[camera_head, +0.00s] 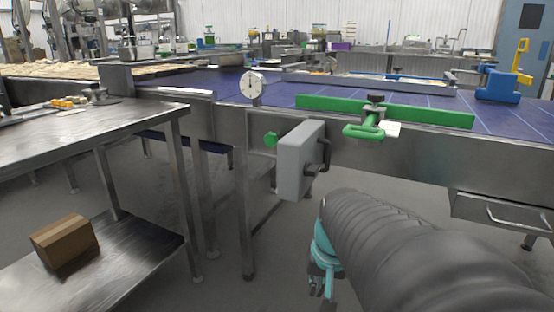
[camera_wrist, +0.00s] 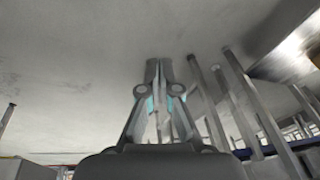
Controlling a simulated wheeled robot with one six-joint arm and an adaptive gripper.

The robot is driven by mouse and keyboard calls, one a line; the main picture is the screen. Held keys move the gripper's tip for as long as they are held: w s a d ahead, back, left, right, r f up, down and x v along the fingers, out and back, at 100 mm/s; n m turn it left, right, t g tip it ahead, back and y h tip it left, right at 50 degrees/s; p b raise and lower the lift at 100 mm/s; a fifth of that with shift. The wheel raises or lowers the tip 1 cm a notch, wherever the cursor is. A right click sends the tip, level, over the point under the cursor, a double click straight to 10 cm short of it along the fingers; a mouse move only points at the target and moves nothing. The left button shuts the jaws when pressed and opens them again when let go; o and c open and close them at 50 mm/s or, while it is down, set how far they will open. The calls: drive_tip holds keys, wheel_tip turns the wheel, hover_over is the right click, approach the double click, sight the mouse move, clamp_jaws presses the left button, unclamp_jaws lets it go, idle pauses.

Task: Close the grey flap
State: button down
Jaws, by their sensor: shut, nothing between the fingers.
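The grey flap (camera_head: 296,165) is a grey box-like panel with black fittings on its right face. It stands out from the steel front of the conveyor, in the middle of the head view. A green knob (camera_head: 271,140) shows just left of it. I cannot tell from this angle how far the flap is open. My gripper (camera_head: 322,288) hangs below and to the right of the flap, apart from it, partly hidden by my arm. In the wrist view my gripper (camera_wrist: 159,64) is shut and empty, with its fingertips together over the grey floor. The flap is not clearly visible there.
A steel table (camera_head: 95,130) stands at left, with a cardboard box (camera_head: 64,242) on its lower shelf. The blue conveyor belt (camera_head: 250,82) runs across behind, with a green bar (camera_head: 430,114) along its edge. A drawer (camera_head: 505,212) is at right. Metal legs (camera_wrist: 238,100) show in the wrist view.

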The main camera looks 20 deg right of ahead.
drive_tip(key=w+d+f+m+t+y+b, duration=0.15)
drive_tip(key=w+d+m+y, duration=0.35)
drive_tip(key=d, duration=0.7)
drive_tip(key=w+d+r+m+t+y, duration=0.2)
drive_tip(key=w+d+m+t, duration=0.15)
drive_tip(key=d, duration=0.45)
drive_tip(key=n+t+y, duration=0.5)
drive_tip(key=t, duration=0.1)
approach(311, 155)
drive_tip(key=x, duration=0.7)
drive_tip(key=shift+w+d+f, duration=0.1)
drive_tip(key=shift+w, duration=0.1)
